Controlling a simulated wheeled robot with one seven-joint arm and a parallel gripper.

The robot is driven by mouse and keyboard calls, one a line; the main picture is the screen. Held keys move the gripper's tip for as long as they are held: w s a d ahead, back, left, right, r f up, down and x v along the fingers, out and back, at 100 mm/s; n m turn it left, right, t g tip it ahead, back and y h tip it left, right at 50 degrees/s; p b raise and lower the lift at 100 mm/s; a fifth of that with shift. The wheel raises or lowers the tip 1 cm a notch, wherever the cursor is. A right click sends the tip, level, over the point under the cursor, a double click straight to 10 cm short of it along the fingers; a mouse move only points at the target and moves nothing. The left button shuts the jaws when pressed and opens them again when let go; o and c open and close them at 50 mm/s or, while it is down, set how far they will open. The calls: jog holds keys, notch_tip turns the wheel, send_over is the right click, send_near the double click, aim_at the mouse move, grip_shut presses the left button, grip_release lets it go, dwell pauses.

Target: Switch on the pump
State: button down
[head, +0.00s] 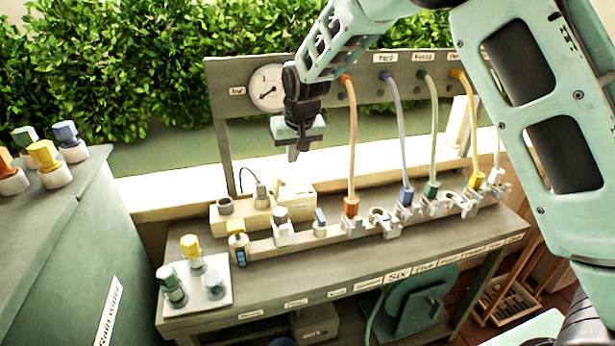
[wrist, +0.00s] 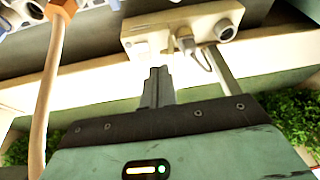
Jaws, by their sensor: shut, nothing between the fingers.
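A cream box (head: 225,215) stands at the back left of the bench. It carries a round grey knob (head: 225,205), a plug with a black cord (head: 262,196) and a pale raised part (head: 292,187) at its right. In the wrist view the box (wrist: 150,25) appears upside down, with the round knob (wrist: 226,29) at right and the plug (wrist: 186,42) in the middle. I cannot tell which part is the pump switch. My gripper (head: 293,155) is shut and empty, held above the box. Its fingertips (wrist: 158,72) appear just below the box in the wrist view, apparently apart from it.
A gauge (head: 268,88) sits on the back panel (head: 225,80). Several coloured hoses (head: 352,140) hang to connectors at the right. A green cabinet (head: 60,270) is at far left, a hedge (head: 120,70) behind.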

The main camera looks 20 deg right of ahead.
aim_at(297, 182)
jog(key=w+d+f, duration=0.1)
jog(key=w+d, duration=0.2)
jog(key=w, duration=0.1)
jog(key=shift+w+d+m+t+h, duration=0.3)
jog(key=shift+d+m, duration=0.05)
jog(key=shift+m, duration=0.05)
jog(key=shift+f, duration=0.1)
jog(key=p+x, duration=0.4)
jog(key=x, duration=0.9)
jog(key=shift+w+f+p, duration=0.15)
jog(key=shift+f+p, duration=0.1)
jog(key=shift+p, duration=0.1)
jog(key=shift+f, duration=0.15)
